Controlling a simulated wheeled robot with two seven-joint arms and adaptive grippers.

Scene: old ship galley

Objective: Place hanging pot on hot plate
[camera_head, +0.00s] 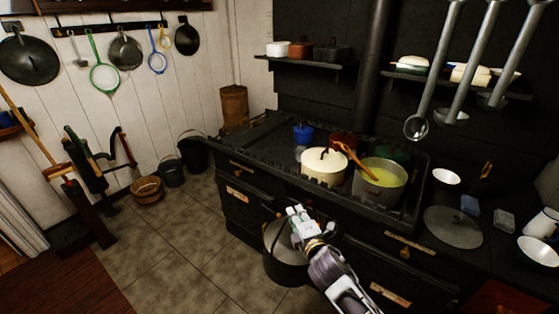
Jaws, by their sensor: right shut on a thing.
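My right gripper (297,214) is shut at the top of a dark pot (285,266), in front of the black stove (263,178). The pot hangs below the stove top, beside the stove's front, and my gripper and arm hide part of it. The hot plate is not clearly distinguishable; the left part of the stove top (243,140) is dark and looks bare. A lidded cream pot (322,168) and a grey pot with yellow-green contents (378,186) stand on the stove. My left gripper is not in view.
A wooden spoon (352,156) leans out of the grey pot. A blue pot (303,134) stands farther back. Ladles (417,127) hang at the upper right. A raised rail (290,172) runs along the stove's front edge. Buckets (171,173) stand on the floor at the left.

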